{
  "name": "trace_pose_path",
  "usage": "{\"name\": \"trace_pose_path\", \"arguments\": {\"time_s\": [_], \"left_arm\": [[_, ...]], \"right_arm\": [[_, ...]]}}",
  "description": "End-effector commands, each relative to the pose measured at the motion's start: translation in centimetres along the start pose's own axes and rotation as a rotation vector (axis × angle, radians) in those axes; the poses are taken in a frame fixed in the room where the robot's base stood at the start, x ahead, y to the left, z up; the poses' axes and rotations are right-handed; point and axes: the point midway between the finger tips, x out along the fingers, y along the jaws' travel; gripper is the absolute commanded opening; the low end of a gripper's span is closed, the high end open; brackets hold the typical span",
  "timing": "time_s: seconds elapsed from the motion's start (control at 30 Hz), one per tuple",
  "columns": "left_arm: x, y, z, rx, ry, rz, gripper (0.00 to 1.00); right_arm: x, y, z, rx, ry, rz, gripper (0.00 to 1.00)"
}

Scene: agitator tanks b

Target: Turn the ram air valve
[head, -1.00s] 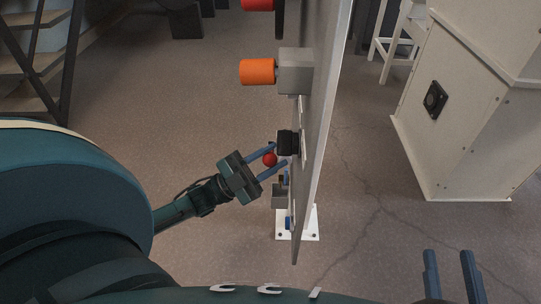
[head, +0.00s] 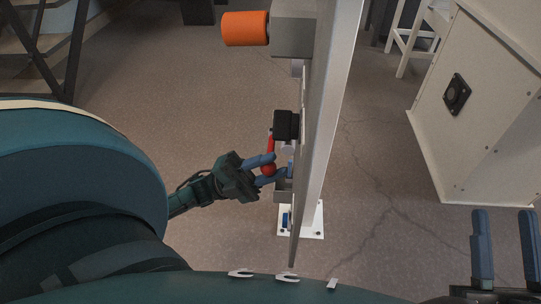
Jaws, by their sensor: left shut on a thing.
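The ram air valve appears to be the black block (head: 286,125) on the left face of the upright panel (head: 328,110). It has a red lever (head: 270,145) with a red ball at its end. The lever points down in the picture, toward me. My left gripper (head: 268,169) is shut on the red lever at its ball end, with one blue finger on each side. Part of the ball is hidden by the fingers. My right gripper (head: 505,248) is at the lower right, its fingers apart and empty.
A grey box with an orange cylinder (head: 245,28) sticks out from the panel beyond the valve. Small grey and blue parts sit below the valve, near the white foot plate (head: 314,220). A white cabinet (head: 490,110) stands at right. Floor left of the panel is clear.

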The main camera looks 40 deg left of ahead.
Motion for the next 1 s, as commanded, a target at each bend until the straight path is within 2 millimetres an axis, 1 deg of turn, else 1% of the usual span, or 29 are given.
{"name": "trace_pose_path", "arguments": {"time_s": [0.3,0.33,0.57,0.9,1.0], "left_arm": [[-0.09,0.10,0.03,0.004,-0.001,0.005,0.00],[-0.10,0.11,0.04,0.004,-0.001,0.005,0.31],[-0.07,0.09,0.02,0.003,-0.001,0.004,0.49],[-0.08,0.07,0.02,0.002,-0.001,0.003,0.49],[-0.53,0.07,0.04,0.001,-0.002,0.004,0.49]], "right_arm": [[0.01,0.01,-0.01,-0.002,0.001,0.000,0.36],[0.01,0.01,-0.01,-0.002,0.001,0.000,0.36],[0.01,0.02,-0.02,-0.002,0.001,0.000,0.36],[0.01,0.02,-0.03,-0.002,0.001,0.000,0.36],[0.03,0.03,-0.06,-0.001,0.001,0.000,0.36]]}}
